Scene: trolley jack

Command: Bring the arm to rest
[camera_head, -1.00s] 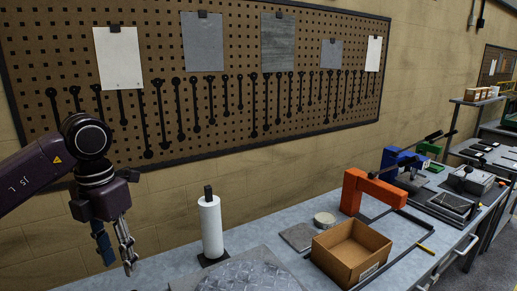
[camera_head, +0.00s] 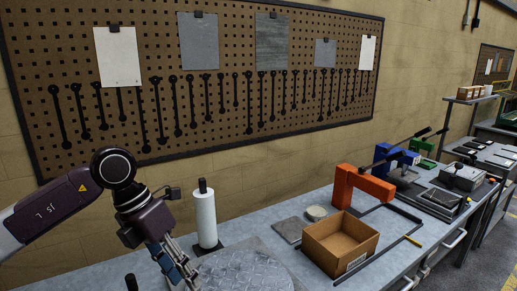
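My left arm (camera_head: 55,212) comes in from the left, its gripper (camera_head: 180,272) pointing down and slightly right at the bottom of the head view. The gripper is left of the round diamond-plate surface (camera_head: 245,272) and in front of the white paper roll (camera_head: 205,220). The fingertips are near the bottom edge, and I cannot tell how far apart the fingers are. I see nothing held between them. My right gripper is not in view. No trolley jack can be made out.
A grey bench carries an open cardboard box (camera_head: 338,244), an orange C-shaped frame (camera_head: 361,186), a flat grey plate (camera_head: 290,229) and a blue press (camera_head: 392,157). A pegboard (camera_head: 225,100) with dark tools hangs behind. A small dark upright piece (camera_head: 131,283) shows at the bottom left.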

